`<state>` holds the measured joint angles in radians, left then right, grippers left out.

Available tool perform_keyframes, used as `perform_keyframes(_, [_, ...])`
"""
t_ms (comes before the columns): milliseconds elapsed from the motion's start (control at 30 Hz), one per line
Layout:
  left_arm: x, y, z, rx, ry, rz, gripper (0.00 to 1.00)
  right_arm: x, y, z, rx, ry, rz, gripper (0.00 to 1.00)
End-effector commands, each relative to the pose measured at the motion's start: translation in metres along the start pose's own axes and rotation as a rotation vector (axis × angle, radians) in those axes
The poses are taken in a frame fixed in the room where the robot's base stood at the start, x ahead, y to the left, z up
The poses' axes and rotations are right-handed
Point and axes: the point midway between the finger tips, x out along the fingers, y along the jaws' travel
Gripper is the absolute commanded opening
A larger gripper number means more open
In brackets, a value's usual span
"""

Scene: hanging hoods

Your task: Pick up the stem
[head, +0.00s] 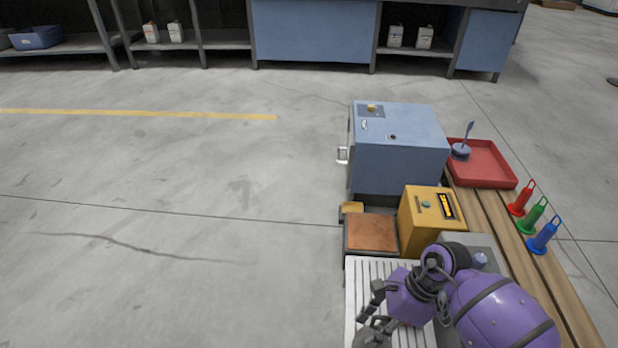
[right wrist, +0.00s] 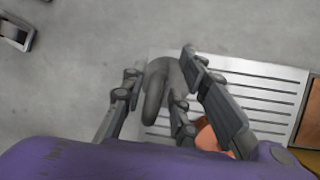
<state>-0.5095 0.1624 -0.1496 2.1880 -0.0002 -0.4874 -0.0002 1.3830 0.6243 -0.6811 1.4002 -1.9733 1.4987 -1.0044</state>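My right gripper (head: 370,312) is low over the left side of a white slotted plate (head: 357,275). In the right wrist view its two fingers (right wrist: 162,72) stand apart, with a dark grey curved piece (right wrist: 156,88) between them. I cannot tell whether both fingers touch it. The piece's lower part is hidden by the fingers. A small orange part (right wrist: 207,138) shows behind the right finger. A blue-grey piece with a round base and a thin rod (head: 461,150) stands in the red tray (head: 490,178). I cannot tell which piece is the stem. My left gripper is not in view.
A blue-grey box (head: 400,155) stands behind a yellow box (head: 425,212) and a brown-topped block (head: 371,232). Red, green (head: 532,215) and blue looped pegs stand on the wooden slats at the right. The floor at left is clear.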

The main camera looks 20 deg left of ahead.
Motion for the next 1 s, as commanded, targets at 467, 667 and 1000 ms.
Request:
perform_keyframes(467, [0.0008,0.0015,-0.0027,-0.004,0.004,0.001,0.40,-0.0007,0.0004,0.0000,0.001,0.000,0.001,0.00])
perform_keyframes(667, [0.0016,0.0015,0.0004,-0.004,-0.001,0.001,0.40,0.0006,0.0015,-0.0010,0.002,0.002,0.004,0.00])
perform_keyframes(1000, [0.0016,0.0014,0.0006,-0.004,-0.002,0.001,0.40,0.0020,0.0032,-0.0020,0.004,0.004,0.009,0.00])
